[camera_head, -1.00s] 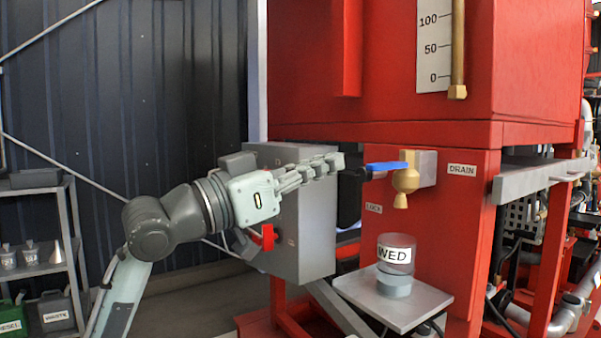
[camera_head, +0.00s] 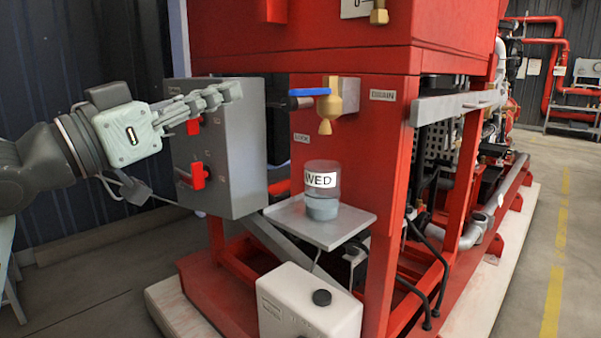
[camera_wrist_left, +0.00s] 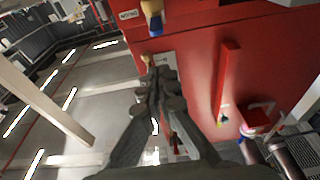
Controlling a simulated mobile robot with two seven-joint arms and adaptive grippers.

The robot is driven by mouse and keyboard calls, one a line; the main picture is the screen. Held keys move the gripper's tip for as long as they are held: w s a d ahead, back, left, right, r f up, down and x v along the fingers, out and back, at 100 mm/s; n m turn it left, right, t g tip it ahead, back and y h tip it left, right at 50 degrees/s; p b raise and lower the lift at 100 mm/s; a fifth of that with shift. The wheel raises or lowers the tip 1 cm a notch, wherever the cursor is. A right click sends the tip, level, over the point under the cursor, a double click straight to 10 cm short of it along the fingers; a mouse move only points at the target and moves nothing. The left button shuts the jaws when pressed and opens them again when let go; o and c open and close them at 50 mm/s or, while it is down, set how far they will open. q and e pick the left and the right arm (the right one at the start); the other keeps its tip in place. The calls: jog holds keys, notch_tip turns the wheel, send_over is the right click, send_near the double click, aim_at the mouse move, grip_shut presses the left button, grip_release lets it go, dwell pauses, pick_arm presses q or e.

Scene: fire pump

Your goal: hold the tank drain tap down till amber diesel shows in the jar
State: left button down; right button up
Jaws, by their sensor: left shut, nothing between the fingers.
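The brass drain tap (camera_head: 328,106) is on the red tank stand, with its blue lever (camera_head: 310,91) pointing left, about level. A brass and blue piece, which looks like the tap (camera_wrist_left: 152,12), shows at the top of the left wrist view. Below the spout stands a clear jar (camera_head: 322,168) labelled WED, with a grey-blue lower part and no amber visible. My left gripper (camera_head: 236,91) is shut and empty, left of the lever and apart from it. Its closed fingers (camera_wrist_left: 152,75) also show in the left wrist view. My right gripper is not in view.
The jar stands on a small grey shelf (camera_head: 345,228). A grey control box (camera_head: 230,150) with red handles is just behind my left gripper. A white container (camera_head: 310,305) stands low in front. Open floor lies at the right.

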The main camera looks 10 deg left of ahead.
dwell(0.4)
pick_arm(q)
notch_tip(320, 180, up, 8)
jog(key=w+d+g+y+p, duration=0.1)
jog(key=g+y+p, duration=0.2)
jog(key=p, duration=0.3)
jog(key=shift+w+r+g, duration=0.25)
jog(key=shift+w+g, duration=0.05)
jog(key=shift+g, duration=0.4)
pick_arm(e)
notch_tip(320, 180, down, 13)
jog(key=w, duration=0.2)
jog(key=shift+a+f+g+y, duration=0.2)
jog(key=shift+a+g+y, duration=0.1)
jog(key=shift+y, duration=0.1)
pick_arm(q)
jog(key=shift+w, duration=0.1)
jog(key=p, duration=0.1)
send_over(310, 92)
jog(key=s+a, duration=0.2)
jog(key=a, duration=0.1)
notch_tip(310, 92, down, 3)
jog(key=f, duration=0.3)
jog(key=shift+s+a+f, duration=0.1)
jog(key=shift+s+f, duration=0.1)
jog(key=shift+s, duration=0.1)
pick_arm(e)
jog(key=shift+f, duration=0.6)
